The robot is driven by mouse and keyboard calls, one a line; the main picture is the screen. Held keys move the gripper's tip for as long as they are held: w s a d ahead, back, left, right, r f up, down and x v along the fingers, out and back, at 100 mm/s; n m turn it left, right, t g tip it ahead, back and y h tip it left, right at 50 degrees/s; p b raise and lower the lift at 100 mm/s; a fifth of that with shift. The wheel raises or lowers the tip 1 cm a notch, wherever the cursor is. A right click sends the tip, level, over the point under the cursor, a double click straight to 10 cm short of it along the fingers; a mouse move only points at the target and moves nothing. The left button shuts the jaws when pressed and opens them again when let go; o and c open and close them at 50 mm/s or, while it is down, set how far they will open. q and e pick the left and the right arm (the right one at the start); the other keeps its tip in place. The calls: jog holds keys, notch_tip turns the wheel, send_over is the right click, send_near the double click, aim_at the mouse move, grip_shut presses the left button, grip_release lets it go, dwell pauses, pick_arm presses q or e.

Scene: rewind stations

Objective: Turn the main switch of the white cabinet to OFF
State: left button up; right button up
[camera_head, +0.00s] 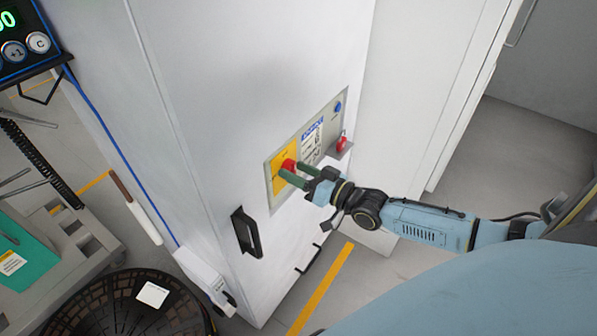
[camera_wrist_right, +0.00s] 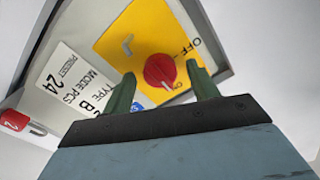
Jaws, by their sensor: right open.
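The white cabinet (camera_head: 235,90) stands in the middle of the head view. Its grey control panel (camera_head: 275,205) carries a yellow plate (camera_head: 279,160) with the red main switch (camera_head: 289,165). In the right wrist view the round red switch (camera_wrist_right: 160,70) sits on the yellow plate (camera_wrist_right: 125,45), with an OFF mark near its upper right. My right gripper (camera_head: 287,175) is at the switch; its green fingers (camera_wrist_right: 163,85) are open, one on each side of the knob. I cannot tell whether they touch it. My left gripper is not in view.
A red padlock-like part (camera_head: 342,144) and a blue button (camera_head: 338,107) are on the panel's right. A black handle (camera_head: 246,232) is below the panel. Floor at right is clear.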

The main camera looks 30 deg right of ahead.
jog(key=c, duration=1)
jog(key=n+p, duration=0.1)
jog(key=n, duration=0.1)
jog(key=shift+r+n, duration=0.1)
jog(key=shift+n, duration=0.3)
jog(key=n+p, duration=0.1)
jog(key=n, duration=0.2)
jog(key=shift+p, duration=0.35)
jog(key=n+p, duration=0.1)
jog(key=n, duration=0.8)
jog(key=shift+n, duration=1.5)
